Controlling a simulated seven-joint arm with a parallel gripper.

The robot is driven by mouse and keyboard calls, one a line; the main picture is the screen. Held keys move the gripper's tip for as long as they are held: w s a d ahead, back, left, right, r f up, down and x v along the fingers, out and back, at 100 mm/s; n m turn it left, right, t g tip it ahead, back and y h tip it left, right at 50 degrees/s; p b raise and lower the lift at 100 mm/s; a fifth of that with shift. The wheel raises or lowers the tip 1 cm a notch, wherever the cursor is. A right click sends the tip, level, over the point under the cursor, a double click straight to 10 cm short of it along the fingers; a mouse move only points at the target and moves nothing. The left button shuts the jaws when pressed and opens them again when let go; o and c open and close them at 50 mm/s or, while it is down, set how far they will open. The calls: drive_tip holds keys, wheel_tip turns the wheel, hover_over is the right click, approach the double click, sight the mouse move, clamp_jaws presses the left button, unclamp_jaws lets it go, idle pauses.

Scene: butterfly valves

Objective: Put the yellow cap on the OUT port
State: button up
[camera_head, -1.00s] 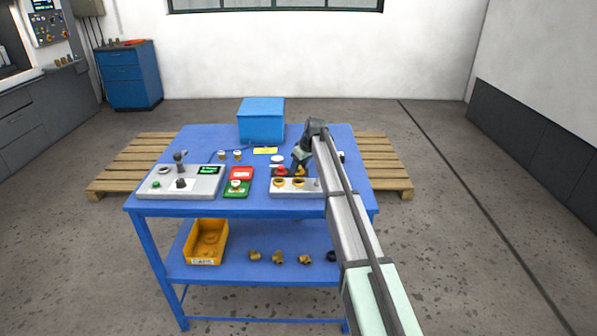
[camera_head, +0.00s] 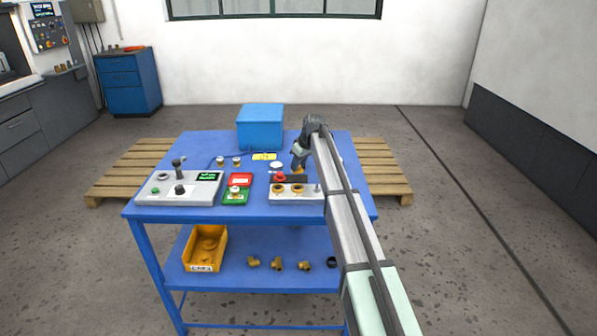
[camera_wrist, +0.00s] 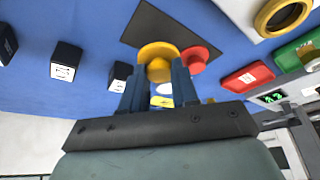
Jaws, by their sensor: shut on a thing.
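The yellow cap (camera_wrist: 157,57) is between my fingertips in the wrist view, and my gripper (camera_wrist: 158,75) is shut on it. A red cap (camera_wrist: 197,62) sits close to its right. Both show against a dark mat (camera_wrist: 148,20). In the head view my gripper (camera_head: 298,163) is over the mat, behind a grey block (camera_head: 303,199) with two brass-ringed ports, a left port (camera_head: 278,188) and a right port (camera_head: 297,188). Their labels are too small to read, so I cannot tell which is OUT.
A grey control box (camera_head: 160,190), a red and green plate (camera_head: 236,197) and a blue box (camera_head: 260,127) stand on the blue table. Black labelled blocks (camera_wrist: 65,60) show left of my fingers. A small post (camera_head: 318,188) stands at the block's right end.

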wheel_tip(320, 180, up, 4)
drive_tip(key=shift+r, duration=0.25)
drive_tip(key=shift+a+r, duration=0.25)
drive_tip(key=shift+r, duration=0.5)
drive_tip(key=s, duration=0.7)
drive_tip(key=s+f, duration=0.1)
drive_tip(key=s, duration=0.3)
drive_tip(key=shift+d, duration=0.25)
drive_tip(key=shift+s, duration=0.1)
drive_tip(key=shift+f, duration=2.15)
drive_tip(key=shift+f, duration=0.15)
drive_tip(key=o, duration=1.6)
drive_tip(key=shift+c, duration=0.2)
